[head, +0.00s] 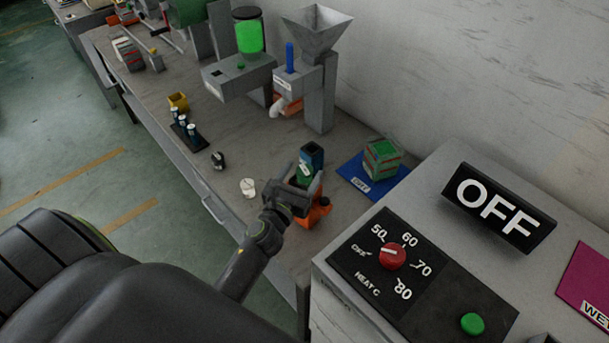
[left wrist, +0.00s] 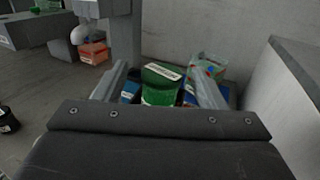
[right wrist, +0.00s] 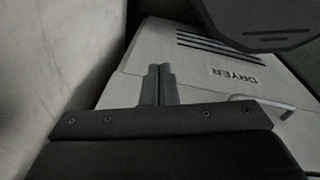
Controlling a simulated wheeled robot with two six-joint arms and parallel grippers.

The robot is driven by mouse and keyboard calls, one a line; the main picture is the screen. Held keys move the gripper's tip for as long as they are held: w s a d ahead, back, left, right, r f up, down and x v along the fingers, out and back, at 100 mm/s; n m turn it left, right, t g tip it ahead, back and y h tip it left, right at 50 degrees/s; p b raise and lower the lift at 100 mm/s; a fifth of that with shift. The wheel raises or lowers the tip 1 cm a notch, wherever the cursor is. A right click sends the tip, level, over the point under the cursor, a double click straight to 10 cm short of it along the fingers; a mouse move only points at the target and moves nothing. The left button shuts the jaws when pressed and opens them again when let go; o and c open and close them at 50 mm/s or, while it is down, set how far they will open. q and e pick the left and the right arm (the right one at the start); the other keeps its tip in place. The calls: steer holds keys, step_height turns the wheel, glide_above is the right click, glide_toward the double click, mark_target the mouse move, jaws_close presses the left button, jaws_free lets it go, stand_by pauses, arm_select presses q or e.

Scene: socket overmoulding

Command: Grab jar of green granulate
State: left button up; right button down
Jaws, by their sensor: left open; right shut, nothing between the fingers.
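In the head view this jar (head: 303,174) shows small, just beyond my left gripper (head: 304,186), which is open and reaches over the bench. Contact between fingers and jar cannot be made out. The jar's lower part is hidden by my gripper. My right gripper (right wrist: 158,72) is shut and empty, with its fingertips together over a white panel marked DRYER (right wrist: 215,72).
A blue container (head: 312,154) stands close behind the jar, and an orange part (head: 318,213) lies beside my gripper. A hopper machine (head: 318,95) stands behind. A heater control box (head: 335,272) is at the right.

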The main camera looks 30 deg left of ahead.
arm_select(q)
steer(key=shift+w, duration=2)
steer(key=shift+s+r, duration=0.1)
steer(key=shift+s, duration=0.05)
steer(key=shift+c, duration=0.7)
steer(key=c, duration=0.9)
